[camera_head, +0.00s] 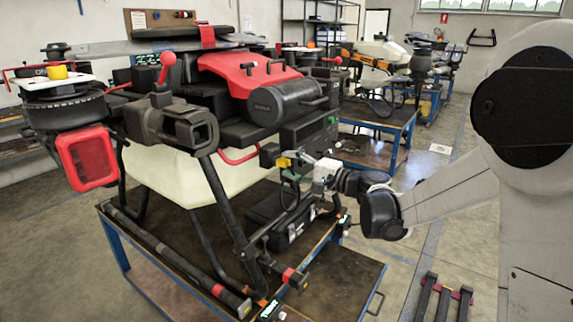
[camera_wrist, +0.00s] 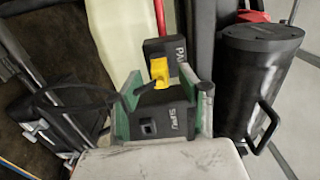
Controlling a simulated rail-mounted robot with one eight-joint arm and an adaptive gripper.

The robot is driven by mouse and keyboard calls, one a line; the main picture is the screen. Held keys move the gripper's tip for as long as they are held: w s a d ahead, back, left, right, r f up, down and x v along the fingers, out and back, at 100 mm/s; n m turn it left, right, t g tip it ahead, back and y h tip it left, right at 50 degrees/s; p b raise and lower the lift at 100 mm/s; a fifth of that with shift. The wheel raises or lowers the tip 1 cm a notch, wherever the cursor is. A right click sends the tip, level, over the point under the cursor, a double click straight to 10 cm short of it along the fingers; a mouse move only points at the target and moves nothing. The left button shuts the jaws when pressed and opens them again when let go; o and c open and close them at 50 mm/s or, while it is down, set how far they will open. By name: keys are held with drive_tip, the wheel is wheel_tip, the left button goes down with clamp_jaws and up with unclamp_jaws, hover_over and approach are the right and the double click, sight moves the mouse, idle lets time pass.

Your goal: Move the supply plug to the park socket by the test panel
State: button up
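The supply plug is a black block with upside-down lettering and a yellow latch. In the wrist view the plug (camera_wrist: 162,121) sits between the green pads of my gripper (camera_wrist: 164,104), which appears shut on it. A black cable runs from it to the left. A black block lettered "PA…", apparently the park socket (camera_wrist: 166,48), stands just beyond the yellow latch; whether plug and block are joined is hidden. In the head view my gripper (camera_head: 291,170) is beside the drone's right side, with the yellow latch (camera_head: 284,162) at its tips and a small black block (camera_head: 268,154) just left of it.
The drone (camera_head: 180,130) stands on a blue-framed cart (camera_head: 340,268). A black cylinder (camera_wrist: 262,75) with a handle is close on the right in the wrist view. A dark panel box (camera_head: 308,132) is above my gripper. A black case (camera_head: 278,218) lies below. Open floor is right.

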drive_tip(key=v, duration=1)
drive_tip(key=shift+d, duration=0.15)
drive_tip(key=shift+s, duration=0.1)
drive_tip(key=s+d+f+n+g+h, duration=0.15)
drive_tip(key=s+h, duration=0.25)
drive_tip(key=s, duration=0.4)
drive_tip(key=s+n+g+h, duration=0.1)
drive_tip(key=s+n+h, duration=0.15)
drive_tip(key=s, duration=0.45)
drive_tip(key=s+d+f+n+h, duration=0.1)
drive_tip(key=s+d+f+h, duration=0.1)
drive_tip(key=s+d+h, duration=0.2)
drive_tip(key=s+d+f+n+h, duration=0.1)
drive_tip(key=s+d+h, duration=0.3)
drive_tip(key=s+d, duration=0.4)
drive_tip(key=s+f, duration=0.1)
drive_tip(key=s, duration=0.4)
drive_tip(key=shift+s+f+h, duration=0.35)
drive_tip(key=shift+f, duration=0.05)
drive_tip(key=shift+o, duration=0.3)
